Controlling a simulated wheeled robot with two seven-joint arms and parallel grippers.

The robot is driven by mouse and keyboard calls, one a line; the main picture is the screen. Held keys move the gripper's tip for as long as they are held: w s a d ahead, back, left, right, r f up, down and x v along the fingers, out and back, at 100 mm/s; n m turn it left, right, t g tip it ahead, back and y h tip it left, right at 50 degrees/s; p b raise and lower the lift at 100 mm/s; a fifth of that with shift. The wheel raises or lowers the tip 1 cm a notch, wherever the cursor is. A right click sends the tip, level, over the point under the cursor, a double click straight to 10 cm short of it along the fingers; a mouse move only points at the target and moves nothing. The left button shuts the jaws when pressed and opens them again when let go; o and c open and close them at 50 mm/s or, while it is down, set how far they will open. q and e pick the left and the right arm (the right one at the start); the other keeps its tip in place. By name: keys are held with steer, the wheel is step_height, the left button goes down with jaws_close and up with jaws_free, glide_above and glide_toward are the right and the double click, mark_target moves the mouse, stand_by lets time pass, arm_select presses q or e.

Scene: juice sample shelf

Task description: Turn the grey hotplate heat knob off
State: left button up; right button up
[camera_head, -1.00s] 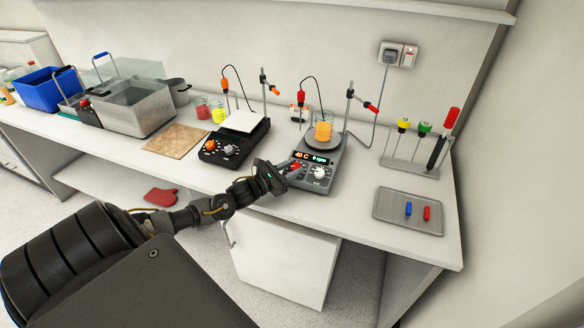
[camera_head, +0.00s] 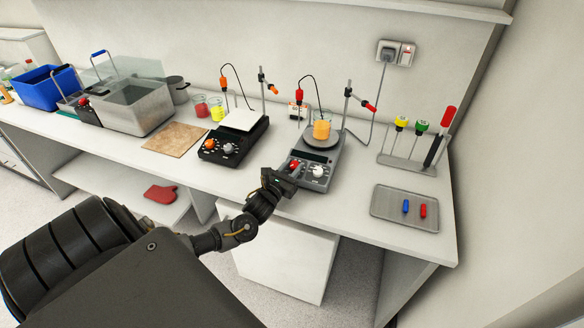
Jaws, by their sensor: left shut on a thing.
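The grey hotplate (camera_head: 326,158) stands on the bench right of centre, with a beaker of orange liquid (camera_head: 322,130) on its round plate. Its display (camera_head: 314,156) is dark. A white knob (camera_head: 318,171) shows at the right of its front panel. A red knob (camera_head: 295,165) at the left of the panel is partly hidden by my left gripper. My left gripper (camera_head: 291,172) is at the front left of the hotplate, shut on the red knob. My right gripper is not in view.
A grey tray (camera_head: 405,208) with a blue and a red piece lies to the right. A pipette rack (camera_head: 408,163) stands behind it. Bench in front of the hotplate is clear.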

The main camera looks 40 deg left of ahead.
arm_select(q)
steer(key=o, duration=1)
steer(key=shift+c, duration=0.2)
steer(key=shift+s, duration=0.1)
steer(key=shift+s+d+f, duration=0.1)
steer(key=shift+s+f, duration=0.05)
steer(key=shift+s, duration=0.25)
steer(key=s, duration=0.3)
steer(key=s+d+b, duration=0.1)
steer(key=s, duration=0.1)
steer(key=s+b, duration=0.1)
steer(key=s, duration=0.2)
steer(key=shift+s+d+f, duration=0.2)
steer(key=shift+s+f, duration=0.1)
steer(key=shift+s, duration=0.05)
steer(key=shift+s+r+b, duration=0.1)
steer(key=shift+s+b, duration=0.2)
steer(key=shift+s, duration=0.2)
steer(key=shift+d, duration=0.15)
